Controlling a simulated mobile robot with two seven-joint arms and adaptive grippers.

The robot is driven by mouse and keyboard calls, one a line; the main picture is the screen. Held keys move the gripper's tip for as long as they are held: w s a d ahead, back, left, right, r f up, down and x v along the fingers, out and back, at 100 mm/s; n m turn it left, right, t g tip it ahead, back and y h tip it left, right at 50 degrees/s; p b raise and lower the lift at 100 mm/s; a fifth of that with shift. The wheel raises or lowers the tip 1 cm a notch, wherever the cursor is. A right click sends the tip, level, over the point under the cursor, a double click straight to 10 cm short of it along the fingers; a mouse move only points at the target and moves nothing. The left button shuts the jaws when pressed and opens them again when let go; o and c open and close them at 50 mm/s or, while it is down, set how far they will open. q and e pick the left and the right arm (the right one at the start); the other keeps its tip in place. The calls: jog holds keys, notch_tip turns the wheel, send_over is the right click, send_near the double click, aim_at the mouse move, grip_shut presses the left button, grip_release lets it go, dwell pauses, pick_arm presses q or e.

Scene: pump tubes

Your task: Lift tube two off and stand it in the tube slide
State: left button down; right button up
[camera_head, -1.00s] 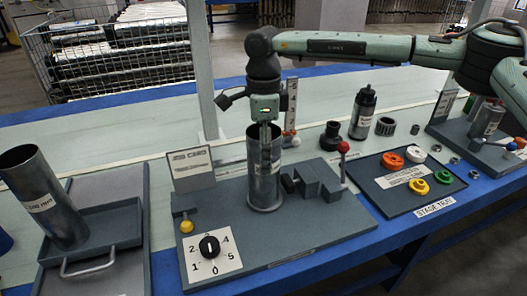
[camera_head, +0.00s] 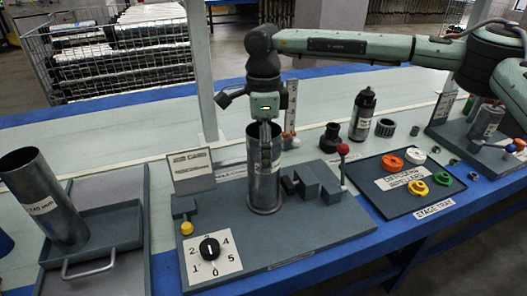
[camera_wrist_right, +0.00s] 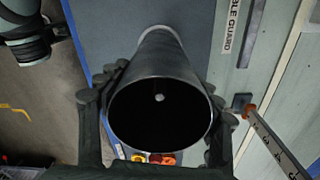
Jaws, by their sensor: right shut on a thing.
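A grey metal tube (camera_head: 255,180) stands upright on the dark fixture board in the head view. My right gripper (camera_head: 265,140) reaches down from above and is shut on its upper wall. In the right wrist view the open mouth of this tube (camera_wrist_right: 160,115) lies between the fingers (camera_wrist_right: 158,110). Whether its foot touches the board cannot be told. A second metal tube (camera_head: 42,195), labelled "240 mm", stands tilted in the picture in a grey tray (camera_head: 110,238) with a handle at the left. No tube is clearly marked two. My left gripper is not in view.
The board carries a numbered dial (camera_head: 209,248), a yellow knob (camera_head: 187,228), grey step blocks (camera_head: 318,183) and a red-topped lever (camera_head: 343,150). A stage tray (camera_head: 395,190) with coloured rings lies to the right. A black bottle (camera_head: 363,115) stands behind.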

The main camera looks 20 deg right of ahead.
jog(key=shift+r, duration=0.15)
jog(key=shift+r+p, duration=0.85)
jog(key=shift+r, duration=1.9)
notch_tip(320, 180, up, 14)
dwell(0.9)
jog(key=shift+f, duration=0.1)
